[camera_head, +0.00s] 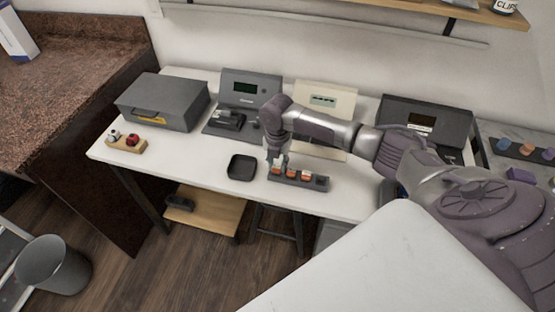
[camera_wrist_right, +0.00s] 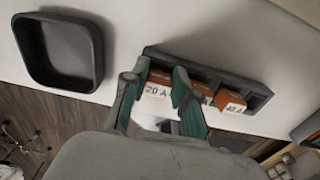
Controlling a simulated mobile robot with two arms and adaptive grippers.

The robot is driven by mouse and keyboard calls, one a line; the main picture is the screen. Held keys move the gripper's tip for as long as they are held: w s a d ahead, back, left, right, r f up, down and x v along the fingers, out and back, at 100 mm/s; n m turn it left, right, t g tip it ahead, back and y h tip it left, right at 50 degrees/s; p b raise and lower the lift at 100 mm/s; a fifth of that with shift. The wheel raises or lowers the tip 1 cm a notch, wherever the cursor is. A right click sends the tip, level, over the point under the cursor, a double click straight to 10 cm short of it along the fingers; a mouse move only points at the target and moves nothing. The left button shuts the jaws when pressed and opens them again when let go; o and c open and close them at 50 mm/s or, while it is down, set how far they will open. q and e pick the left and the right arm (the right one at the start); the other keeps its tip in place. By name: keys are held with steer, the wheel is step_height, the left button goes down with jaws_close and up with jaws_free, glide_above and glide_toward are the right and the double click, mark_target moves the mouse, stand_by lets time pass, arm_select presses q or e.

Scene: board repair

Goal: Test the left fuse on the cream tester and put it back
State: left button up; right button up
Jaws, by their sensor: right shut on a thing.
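A dark fuse rack (camera_head: 313,187) lies near the front edge of the white table and also shows in the wrist view (camera_wrist_right: 262,92). It bears a row of orange fuses with white labels; one, marked 30 A or similar (camera_wrist_right: 231,101), sits toward its right. My right gripper (camera_head: 277,160) is over the rack's left end. In the wrist view its fingers (camera_wrist_right: 158,98) are shut on the leftmost fuse (camera_wrist_right: 157,89), labelled 20 A. Whether that fuse is fully seated cannot be told. The cream tester (camera_head: 338,98) stands behind, partly hidden by my right arm. My left gripper is out of view.
A black tray (camera_head: 241,168) lies left of the rack, also in the wrist view (camera_wrist_right: 60,50). Grey testers (camera_head: 250,88) (camera_head: 425,118) flank the cream one. A grey case (camera_head: 163,100) and a wooden block with red items (camera_head: 126,145) are at left.

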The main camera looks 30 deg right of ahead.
steer(key=o, duration=1.3)
steer(key=shift+r, duration=0.15)
steer(key=shift+r+p, duration=1.35)
steer(key=shift+p, duration=0.35)
steer(key=shift+r, duration=0.1)
step_height(320, 180, up, 6)
steer(key=p, duration=0.6)
